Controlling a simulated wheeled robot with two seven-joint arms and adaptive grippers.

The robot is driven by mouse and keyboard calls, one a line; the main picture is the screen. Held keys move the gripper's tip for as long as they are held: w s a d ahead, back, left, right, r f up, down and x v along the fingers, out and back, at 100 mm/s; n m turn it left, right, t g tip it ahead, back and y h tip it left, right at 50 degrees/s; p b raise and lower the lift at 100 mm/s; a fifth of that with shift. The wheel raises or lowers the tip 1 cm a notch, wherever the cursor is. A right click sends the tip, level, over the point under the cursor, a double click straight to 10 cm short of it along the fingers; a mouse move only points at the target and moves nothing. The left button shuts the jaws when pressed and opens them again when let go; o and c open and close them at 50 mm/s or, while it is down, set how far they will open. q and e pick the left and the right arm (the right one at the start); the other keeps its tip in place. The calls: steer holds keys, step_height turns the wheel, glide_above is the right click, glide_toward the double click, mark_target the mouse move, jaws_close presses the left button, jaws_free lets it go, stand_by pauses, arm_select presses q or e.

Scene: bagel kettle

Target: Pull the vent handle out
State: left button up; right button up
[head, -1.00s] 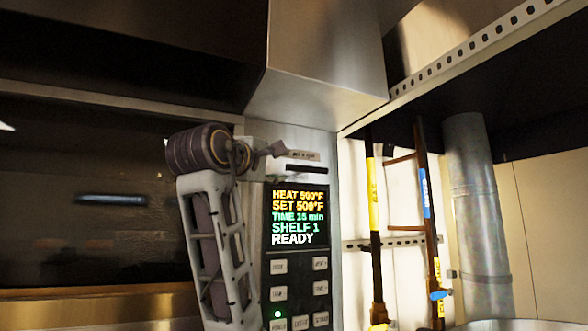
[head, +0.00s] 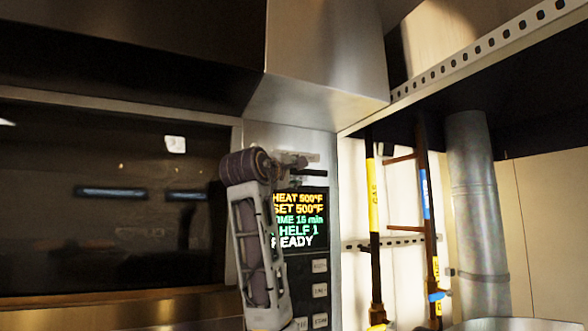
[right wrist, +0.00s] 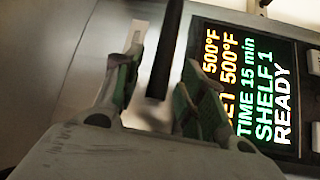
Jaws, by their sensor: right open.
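The vent handle is a thin black bar (head: 311,172) on the steel panel just above the oven's display. In the right wrist view the black bar (right wrist: 165,52) runs down between the two fingers. My right gripper (head: 298,162) is at the bar's left part and partly covers it in the head view. In the right wrist view the right gripper (right wrist: 158,88) is open, with a finger on each side of the bar and gaps visible beside it. My left gripper is not in view.
The display (head: 300,220) and its buttons (head: 320,290) lie below the handle, partly behind my right arm. A steel hood (head: 315,95) juts out above. A dark oven window (head: 110,200) is at left.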

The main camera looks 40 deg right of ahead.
steer(key=shift+w+d, duration=0.35)
steer(key=shift+d, duration=0.3)
jaws_close()
